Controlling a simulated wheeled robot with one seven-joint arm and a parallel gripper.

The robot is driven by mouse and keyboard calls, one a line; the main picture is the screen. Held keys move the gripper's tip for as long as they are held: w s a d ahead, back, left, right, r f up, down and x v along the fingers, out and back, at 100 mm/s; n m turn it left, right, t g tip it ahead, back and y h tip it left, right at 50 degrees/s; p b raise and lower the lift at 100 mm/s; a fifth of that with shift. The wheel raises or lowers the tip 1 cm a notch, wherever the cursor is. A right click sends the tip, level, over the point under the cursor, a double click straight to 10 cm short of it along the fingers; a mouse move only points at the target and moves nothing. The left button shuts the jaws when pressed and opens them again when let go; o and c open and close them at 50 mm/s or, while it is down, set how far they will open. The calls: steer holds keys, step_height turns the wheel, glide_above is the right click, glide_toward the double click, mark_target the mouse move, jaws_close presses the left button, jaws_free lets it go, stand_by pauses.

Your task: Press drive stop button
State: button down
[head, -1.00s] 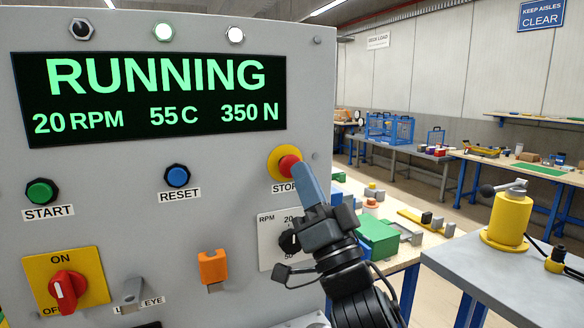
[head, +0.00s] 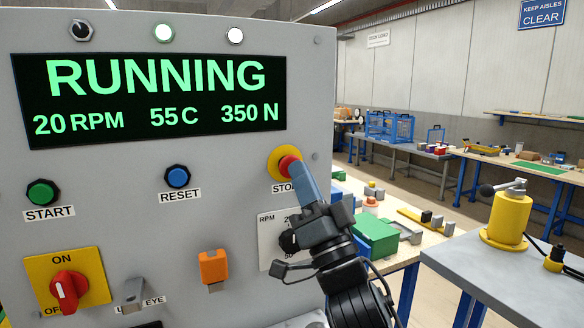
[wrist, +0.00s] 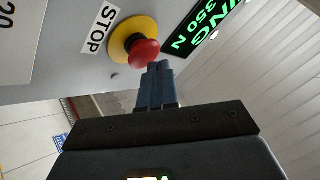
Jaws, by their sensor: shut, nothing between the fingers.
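The red stop button (head: 288,165) sits on a yellow round base at the right side of the grey control panel (head: 120,170). Its STOP label is partly hidden behind my gripper. In the wrist view the red button (wrist: 144,52) stands out from its yellow base beside the STOP label (wrist: 102,28). My gripper (head: 298,170) is shut and empty, with its blue fingertips at the button's lower right edge. In the wrist view the fingertips (wrist: 158,66) are right by the button; I cannot tell whether they touch it. The display (head: 155,98) reads RUNNING, 20 RPM, 55 C, 350 N.
A green start button (head: 42,192), a blue reset button (head: 177,176), a red rotary switch (head: 67,288) and an orange part (head: 213,267) are on the panel. Right of it stand a workbench with a green block (head: 376,236) and a table with a yellow cylinder (head: 509,219).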

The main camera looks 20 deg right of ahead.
steer(key=shift+w, duration=0.45)
stand_by(0.4)
stand_by(0.3)
steer(key=shift+s, duration=0.95)
steer(key=shift+s, duration=2.5)
